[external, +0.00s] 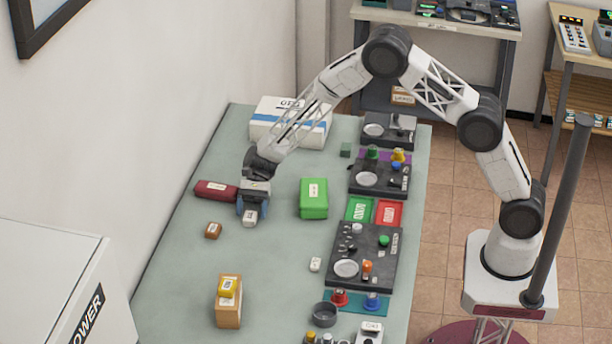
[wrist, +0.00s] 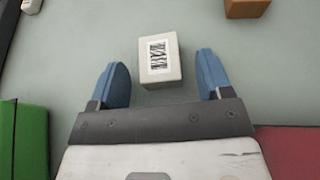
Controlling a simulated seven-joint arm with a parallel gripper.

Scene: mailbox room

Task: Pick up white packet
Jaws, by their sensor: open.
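A small white packet (wrist: 172,75) with a barcode label lies on the table between and slightly ahead of my fingertips in the wrist view, with a gap on each side. In the external view the white packet (external: 250,218) shows just below my gripper (external: 254,206), partly hidden by it. My gripper (wrist: 162,78) is open, its two blue fingers apart, with nothing held. Its exact height above the table is hard to tell. A second small white item (external: 315,264) lies farther toward the front right of the table.
A dark red box (external: 215,190) and a green box (external: 314,198) stand on either side of my gripper. A small brown box (external: 213,230) is close by. A white parcel (external: 290,122) stands behind. Black panels (external: 372,240) line the right edge. Table between is mostly clear.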

